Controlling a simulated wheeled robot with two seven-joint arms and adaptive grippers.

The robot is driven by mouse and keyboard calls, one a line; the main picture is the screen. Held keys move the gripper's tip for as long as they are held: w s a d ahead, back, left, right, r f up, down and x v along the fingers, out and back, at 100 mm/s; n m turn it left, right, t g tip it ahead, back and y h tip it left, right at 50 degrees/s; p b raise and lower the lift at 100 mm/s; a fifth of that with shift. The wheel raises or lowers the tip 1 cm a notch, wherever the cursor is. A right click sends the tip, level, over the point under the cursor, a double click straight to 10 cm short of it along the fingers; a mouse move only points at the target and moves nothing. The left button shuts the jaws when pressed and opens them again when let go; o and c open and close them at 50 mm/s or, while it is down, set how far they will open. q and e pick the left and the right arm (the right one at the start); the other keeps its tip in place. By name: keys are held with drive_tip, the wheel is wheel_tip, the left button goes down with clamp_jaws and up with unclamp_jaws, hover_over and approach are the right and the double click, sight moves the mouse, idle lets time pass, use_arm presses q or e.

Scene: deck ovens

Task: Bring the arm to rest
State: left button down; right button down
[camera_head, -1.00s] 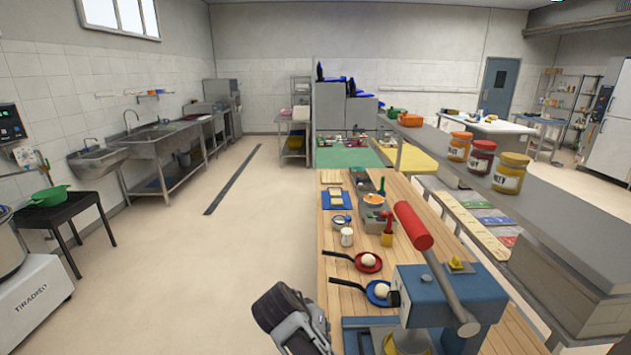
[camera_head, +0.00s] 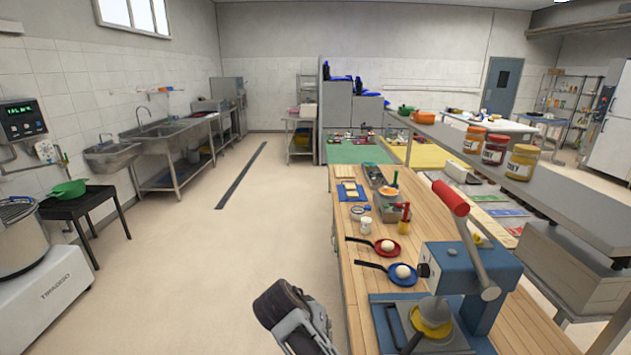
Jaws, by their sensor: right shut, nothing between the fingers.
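My right gripper (camera_head: 278,305) shows at the bottom middle of the head view, over the floor just left of the wooden counter (camera_head: 352,315). It is shut with nothing in it and touches nothing that I can see. Its arm runs out of the bottom edge of the picture. My left gripper and arm are not in view.
A blue press (camera_head: 462,275) with a red-handled lever (camera_head: 450,198) stands on the counter. Behind it are a blue pan (camera_head: 402,274) and a red pan (camera_head: 387,246), each with a white ball. Jars line the right shelf (camera_head: 570,191).

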drive_tip(key=s+d+f+n+g+y, duration=0.15)
drive_tip(key=s+d+f+y, duration=0.25)
drive_tip(key=s+d+f, duration=0.5)
drive_tip(key=s+d+r+n+y, duration=0.1)
drive_tip(key=s+d+n, duration=0.1)
drive_tip(key=s+d, duration=0.9)
drive_tip(key=s+f+b, duration=0.1)
drive_tip(key=s+f, duration=0.2)
drive_tip(key=f, duration=3.1)
use_arm(q)
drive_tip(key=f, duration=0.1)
drive_tip(key=b, duration=0.1)
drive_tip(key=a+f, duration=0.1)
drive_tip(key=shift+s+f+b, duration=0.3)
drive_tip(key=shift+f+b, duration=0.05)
drive_tip(key=shift+b, duration=0.05)
use_arm(e)
drive_tip(key=s+d+f+g, duration=0.1)
drive_tip(key=s+f, duration=1)
drive_tip(key=s+d+f+g, duration=0.1)
drive_tip(key=s+d+f, duration=0.1)
drive_tip(key=s+f, duration=0.8)
drive_tip(key=shift+s+d+f, duration=0.25)
drive_tip(key=shift+s+f, duration=0.1)
drive_tip(key=shift+s, duration=0.55)
